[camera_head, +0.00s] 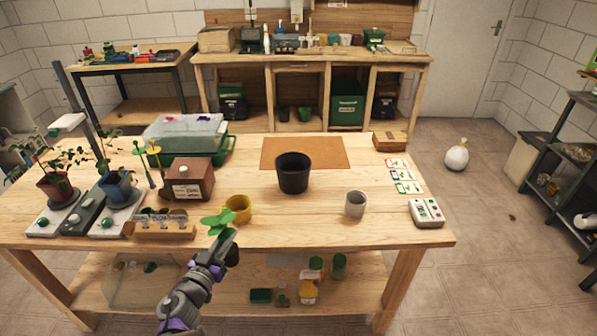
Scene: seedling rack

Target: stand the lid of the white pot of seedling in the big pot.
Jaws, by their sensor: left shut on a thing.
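My left gripper (221,249) is shut on a green leaf-shaped piece (217,222), which looks like the seedling lid. It holds the piece at the table's front edge in the picture, just below the yellow pot. The piece's lower part is hidden by the gripper. The big black pot (293,174) stands upright near the middle of the table, up and right of my gripper. Its dark inside looks empty. The small white pot (355,205) stands open-topped at the right front, with no leaves showing on it. My right gripper is not in view.
The yellow pot (238,209) and a brown box (189,181) stand left of the big pot. A brown mat (305,146) lies behind it. Cards (404,175) and a small device (426,212) lie at the right. The wood between the two pots is clear.

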